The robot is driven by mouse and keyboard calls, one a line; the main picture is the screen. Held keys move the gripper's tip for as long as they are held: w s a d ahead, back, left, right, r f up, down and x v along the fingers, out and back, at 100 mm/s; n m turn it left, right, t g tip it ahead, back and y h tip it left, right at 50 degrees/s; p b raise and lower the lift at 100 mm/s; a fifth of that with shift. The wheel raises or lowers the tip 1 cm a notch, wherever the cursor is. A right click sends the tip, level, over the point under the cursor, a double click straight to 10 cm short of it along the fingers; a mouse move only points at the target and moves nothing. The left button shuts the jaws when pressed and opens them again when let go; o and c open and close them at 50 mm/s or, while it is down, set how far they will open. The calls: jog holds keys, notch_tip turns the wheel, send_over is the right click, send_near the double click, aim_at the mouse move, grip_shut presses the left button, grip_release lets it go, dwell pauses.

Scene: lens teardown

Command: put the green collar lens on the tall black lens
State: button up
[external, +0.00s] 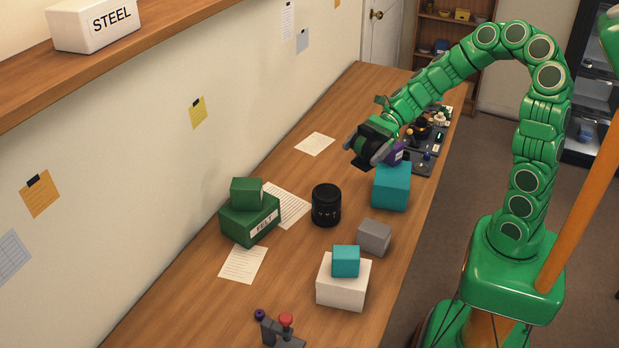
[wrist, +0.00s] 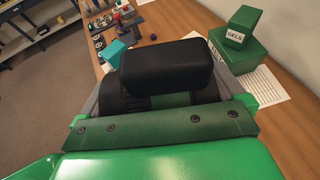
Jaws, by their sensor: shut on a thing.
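The tall black lens (external: 326,206) stands upright on the wooden table, near its middle, with small pale marks around its lower part. My gripper (external: 369,148) is shut on a dark, rounded lens, apparently the green collar lens, and holds it raised, beyond and to the right of the tall black lens. Its black body (wrist: 165,65) fills the middle of the wrist view. Its collar is not clearly visible, and the gripper hides part of it. The two lenses are apart.
A teal box (external: 391,188) with a purple labelled block (external: 395,154) is close by my gripper. A grey block (external: 374,237), a white box (external: 343,287) with a teal cube, and a green box (external: 249,224) with a smaller one surround the tall lens. Papers lie left.

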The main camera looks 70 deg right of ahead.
jog(key=shift+w+a+f, duration=0.25)
jog(key=shift+w+f, duration=1.65)
jog(key=shift+f, duration=0.05)
jog(key=shift+w+a+f, duration=0.25)
jog(key=shift+w+f, duration=1.65)
jog(key=shift+f, duration=0.1)
jog(key=shift+w+a+f, duration=0.25)
jog(key=shift+w+f, duration=1.65)
jog(key=shift+f, duration=0.05)
jog(key=shift+f, duration=0.1)
jog(key=o, duration=1)
